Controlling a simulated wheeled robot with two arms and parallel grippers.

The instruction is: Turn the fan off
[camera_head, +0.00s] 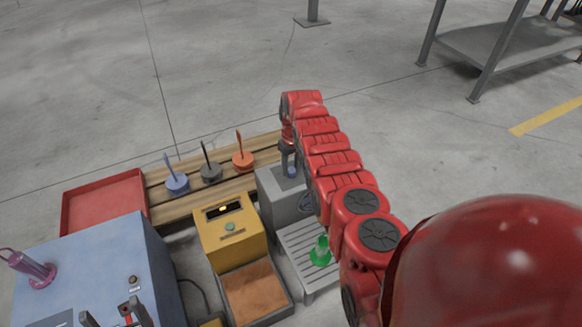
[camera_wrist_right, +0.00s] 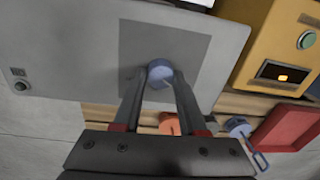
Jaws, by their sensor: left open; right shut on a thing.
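I cannot single out a fan by its looks. A yellow box (camera_head: 232,240) has a green button (camera_head: 230,227) and a dark window with a lit orange spot; its button also shows in the right wrist view (camera_wrist_right: 306,40). A grey box (camera_head: 278,199) stands to its right, with a small dark button (camera_wrist_right: 20,86) on one face. My right gripper (camera_wrist_right: 160,82) is shut on a blue round piece (camera_wrist_right: 160,70) over the grey box's darker square (camera_wrist_right: 190,40).
Blue (camera_head: 177,183), grey (camera_head: 211,173) and orange (camera_head: 243,160) handled pieces stand on a wooden pallet (camera_head: 160,205). A red tray (camera_head: 105,200) lies left. A green piece (camera_head: 320,252) sits on a slatted stand (camera_head: 296,240). A purple piece (camera_head: 40,272) is on the cabinet.

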